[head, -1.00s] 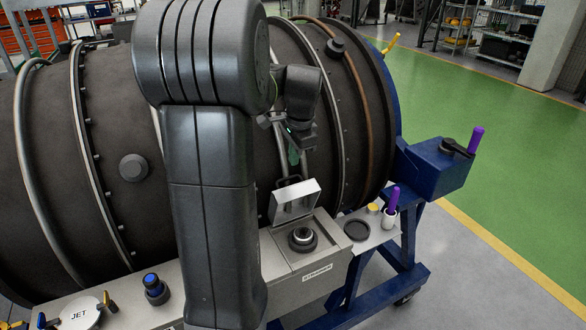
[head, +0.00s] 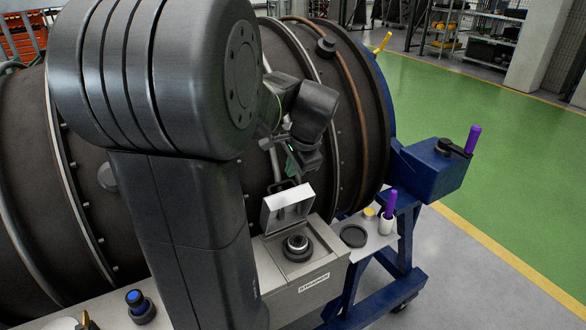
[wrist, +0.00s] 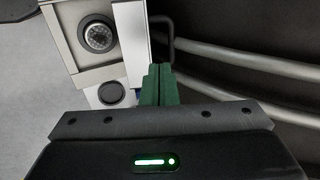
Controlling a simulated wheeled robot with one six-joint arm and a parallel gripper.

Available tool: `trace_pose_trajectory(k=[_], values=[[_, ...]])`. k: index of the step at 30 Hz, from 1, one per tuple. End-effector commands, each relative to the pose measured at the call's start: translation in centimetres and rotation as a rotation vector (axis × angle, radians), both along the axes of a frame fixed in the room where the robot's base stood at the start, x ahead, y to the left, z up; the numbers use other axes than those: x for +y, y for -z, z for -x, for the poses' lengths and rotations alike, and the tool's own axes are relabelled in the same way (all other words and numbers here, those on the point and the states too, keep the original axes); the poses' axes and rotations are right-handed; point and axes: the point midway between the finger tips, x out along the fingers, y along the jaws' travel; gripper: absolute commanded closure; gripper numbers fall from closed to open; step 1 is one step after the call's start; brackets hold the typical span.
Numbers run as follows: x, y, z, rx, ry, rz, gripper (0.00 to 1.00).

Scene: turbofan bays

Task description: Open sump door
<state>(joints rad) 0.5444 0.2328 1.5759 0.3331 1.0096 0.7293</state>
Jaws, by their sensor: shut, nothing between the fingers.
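The sump door (head: 288,208) is a small light-grey panel with a black handle, standing raised at the back of the strainer box (head: 318,293). A round dark-rimmed fitting (head: 297,247) shows uncovered in front of it. In the wrist view the door (wrist: 132,42) is a pale strip beside the fitting (wrist: 98,36), with its handle (wrist: 165,35) on the far side. My gripper (head: 291,169) is above and behind the door, apart from it. Its green fingers (wrist: 160,76) are shut and empty, pointing toward the handle side.
The dark engine casing (head: 345,120) with pipes is close behind my gripper. A side shelf (head: 372,233) holds a black ring (head: 353,236) and a cup with a purple-handled tool (head: 391,203). A blue stand (head: 430,170) is at the right. Green floor beyond is clear.

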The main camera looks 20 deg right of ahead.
Motion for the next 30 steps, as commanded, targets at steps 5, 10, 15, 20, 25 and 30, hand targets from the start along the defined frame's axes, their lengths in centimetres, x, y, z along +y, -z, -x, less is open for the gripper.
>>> trace_pose_trajectory(k=[5,10,15,20,25,30], values=[[0.3,3.2,-1.4,0.006,-0.003,-0.002,1.00],[0.5,5.6,-2.6,0.005,-0.001,-0.002,1.00],[0.5,6.8,-3.2,0.003,0.000,0.000,1.00],[0.5,7.1,-3.4,0.002,0.000,0.000,1.00],[0.5,7.1,-3.3,0.002,0.000,0.000,1.00],[0.7,7.0,-4.1,0.002,-0.002,0.000,1.00]])
